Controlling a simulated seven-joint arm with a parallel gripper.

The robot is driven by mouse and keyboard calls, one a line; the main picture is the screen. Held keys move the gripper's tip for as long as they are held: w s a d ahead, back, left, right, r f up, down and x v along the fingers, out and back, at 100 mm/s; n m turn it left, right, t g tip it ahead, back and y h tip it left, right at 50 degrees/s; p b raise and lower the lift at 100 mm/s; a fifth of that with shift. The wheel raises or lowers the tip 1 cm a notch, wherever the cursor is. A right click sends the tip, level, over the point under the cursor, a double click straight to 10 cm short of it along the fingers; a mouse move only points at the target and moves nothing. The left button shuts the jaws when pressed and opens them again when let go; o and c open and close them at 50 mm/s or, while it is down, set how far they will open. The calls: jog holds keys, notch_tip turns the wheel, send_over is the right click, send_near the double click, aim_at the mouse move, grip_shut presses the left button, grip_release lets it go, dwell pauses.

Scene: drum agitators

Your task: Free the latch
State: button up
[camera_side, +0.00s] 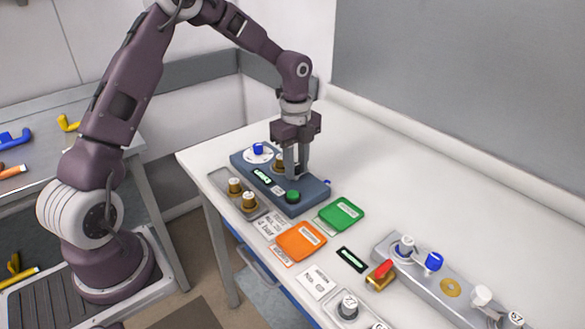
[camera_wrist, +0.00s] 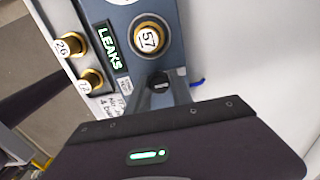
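No part is clearly marked as the latch. A blue-grey panel box (camera_side: 312,200) sits on the white table, with a white dial with a blue knob (camera_side: 258,147), a green-lit display (camera_side: 262,175) and a green button (camera_side: 293,196). In the wrist view the display (camera_wrist: 113,47) reads "LEAKS", beside a brass knob (camera_wrist: 149,38) marked 57. My gripper (camera_side: 296,175) points down over the box. In the wrist view its fingertips (camera_wrist: 160,82) are around a small black knob (camera_wrist: 159,84); whether they grip it is unclear. A red-handled brass piece (camera_side: 381,275) stands nearer the camera.
A tray (camera_side: 224,181) holds brass knobs (camera_side: 249,200) beside the box. Green (camera_side: 341,214) and orange (camera_side: 301,241) plates lie in front. A grey rail (camera_side: 425,281) with blue and white knobs stands at right. The table behind is clear.

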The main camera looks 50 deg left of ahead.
aim_at(297, 164)
jog(key=shift+w+r, duration=0.15)
jog(key=shift+r, duration=2.85)
jog(key=s+d+r+n+t+y, duration=0.2)
jog(key=s+d+r+n, duration=0.3)
jog(key=s+r+n, duration=0.5)
jog(key=s+d+r+n+t+h, duration=0.1)
jog(key=s+n, duration=0.3)
jog(key=s, duration=0.5)
jog(key=s+d+r+n+t, duration=0.1)
jog(key=s+d+n+t, duration=0.1)
jog(key=s, duration=0.7)
jog(key=shift+d+r+n+t+h, duration=0.35)
jog(key=shift+d+n, duration=0.3)
jog(key=shift+n, duration=0.45)
